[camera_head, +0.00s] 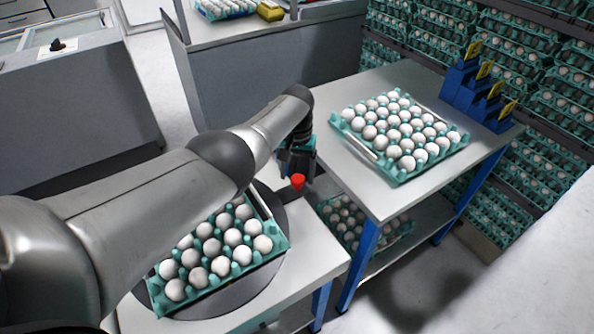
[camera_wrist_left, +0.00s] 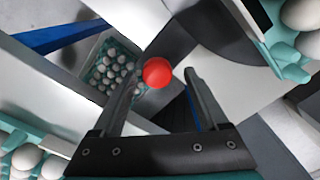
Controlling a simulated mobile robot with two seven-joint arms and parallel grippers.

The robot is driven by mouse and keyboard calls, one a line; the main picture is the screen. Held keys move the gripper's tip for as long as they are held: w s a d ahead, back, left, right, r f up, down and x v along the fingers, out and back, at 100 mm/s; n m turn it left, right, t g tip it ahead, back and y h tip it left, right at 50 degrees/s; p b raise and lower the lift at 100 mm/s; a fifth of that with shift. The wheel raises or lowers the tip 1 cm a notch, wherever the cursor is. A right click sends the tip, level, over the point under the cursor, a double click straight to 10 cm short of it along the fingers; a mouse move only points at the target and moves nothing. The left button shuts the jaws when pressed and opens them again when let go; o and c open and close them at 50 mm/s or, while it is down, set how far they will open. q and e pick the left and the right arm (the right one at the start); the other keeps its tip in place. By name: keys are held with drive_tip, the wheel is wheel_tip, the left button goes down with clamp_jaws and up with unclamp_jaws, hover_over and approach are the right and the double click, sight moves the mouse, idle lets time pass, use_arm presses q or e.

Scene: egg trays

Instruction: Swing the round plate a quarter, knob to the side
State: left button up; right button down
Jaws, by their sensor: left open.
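The round plate (camera_head: 245,289) is a dark grey disc on the near table. A teal egg tray (camera_head: 220,284) with white eggs lies on it, partly hidden by my left arm. The red knob (camera_head: 298,181) sits on a dark strip at the plate's far right edge. My left gripper (camera_head: 299,172) is right at the knob, pointing down. In the left wrist view the red knob (camera_wrist_left: 157,72) shows between the two spread fingers of the gripper (camera_wrist_left: 163,78), with gaps at its sides. My right gripper is not in view.
A second table (camera_head: 385,195) stands to the right, with a full egg tray (camera_head: 365,152) and a blue stepped holder (camera_head: 478,95) with yellow tags. Another tray of eggs is on its lower shelf (camera_head: 425,222). Stacked egg trays fill the rack behind. A narrow gap separates the tables.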

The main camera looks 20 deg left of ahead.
use_arm(q)
drive_tip(key=shift+r, duration=0.1)
wheel_tip(320, 180, up, 8)
drive_tip(key=p, duration=0.5)
drive_tip(key=shift+f, duration=0.2)
wheel_tip(320, 180, up, 8)
drive_tip(key=p, duration=0.2)
drive_tip(key=shift+f, duration=0.25)
drive_tip(key=shift+s, duration=0.1)
